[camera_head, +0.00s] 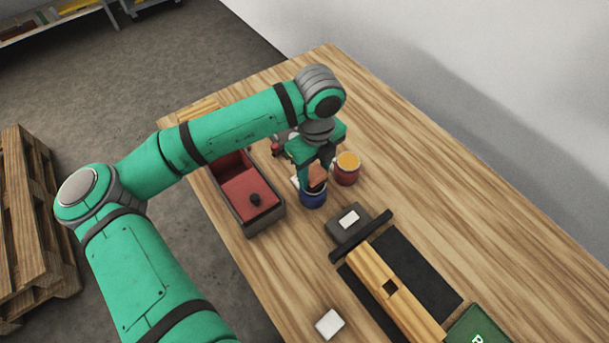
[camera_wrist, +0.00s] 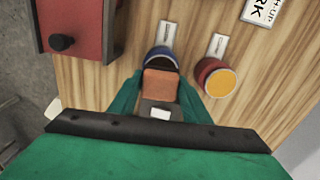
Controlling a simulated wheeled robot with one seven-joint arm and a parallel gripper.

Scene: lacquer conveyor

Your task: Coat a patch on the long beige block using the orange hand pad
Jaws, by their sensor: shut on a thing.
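My gripper (camera_head: 316,180) is shut on the orange hand pad (camera_wrist: 160,84), which has a grey part with a white label on the near side. The pad is over the blue can (camera_head: 313,199), and in the wrist view it covers part of the can's dark opening (camera_wrist: 163,56). I cannot tell whether the pad touches what is inside. The long beige block (camera_head: 408,306) lies to the lower right in the head view, on a black mat (camera_head: 420,270). A small dark square shows on its top. The block is outside the wrist view.
A red can with orange-yellow contents (camera_head: 347,172) stands just right of the blue can. A dark box with a red interior and a knobbed lid (camera_head: 256,198) is to the left. A grey labelled block (camera_head: 345,222) and a black bar stand before the mat. The table's right side is clear.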

